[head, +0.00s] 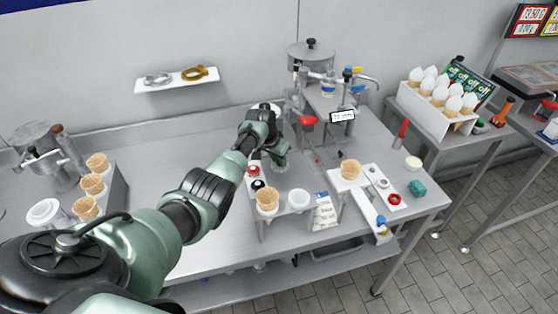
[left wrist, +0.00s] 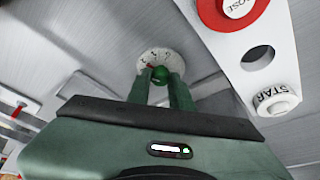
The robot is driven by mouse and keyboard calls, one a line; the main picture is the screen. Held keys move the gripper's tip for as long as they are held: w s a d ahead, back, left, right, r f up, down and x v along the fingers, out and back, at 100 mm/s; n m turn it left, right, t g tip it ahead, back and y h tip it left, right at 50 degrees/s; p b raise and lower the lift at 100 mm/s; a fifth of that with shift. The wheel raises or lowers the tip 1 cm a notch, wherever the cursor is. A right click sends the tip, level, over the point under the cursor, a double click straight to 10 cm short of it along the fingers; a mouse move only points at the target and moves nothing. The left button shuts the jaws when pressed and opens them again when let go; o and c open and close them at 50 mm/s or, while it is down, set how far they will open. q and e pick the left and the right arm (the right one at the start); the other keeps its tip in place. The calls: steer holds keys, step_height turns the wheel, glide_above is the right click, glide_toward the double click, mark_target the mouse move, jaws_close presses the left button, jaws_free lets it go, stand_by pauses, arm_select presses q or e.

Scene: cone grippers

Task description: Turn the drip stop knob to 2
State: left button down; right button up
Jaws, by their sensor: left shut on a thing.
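In the left wrist view, a small green knob (left wrist: 160,75) sits at the middle of a round white dial (left wrist: 163,58). The dial has a small red mark beside the knob; its numbers are too small to read. The two green fingers of my left gripper (left wrist: 163,84) reach up to the knob and are shut on it. In the head view, my left gripper (head: 278,158) is low beside the metal machine (head: 318,100), and the knob cannot be made out there. My right gripper is not in view.
In the left wrist view, a panel with a red CLOSE button (left wrist: 238,10) and a white START button (left wrist: 275,100) is close on the right. In the head view, a cone holder (head: 284,210) stands in front of my gripper. The left middle of the table (head: 165,165) is clear.

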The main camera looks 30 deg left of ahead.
arm_select(q)
steer(key=shift+m, duration=0.6)
steer(key=c, duration=1.3)
jaws_free()
steer(key=shift+o, duration=0.2)
steer(key=shift+s+a+r, duration=0.1)
steer(key=shift+r, duration=0.25)
steer(key=v, duration=0.7)
steer(key=shift+a, duration=0.1)
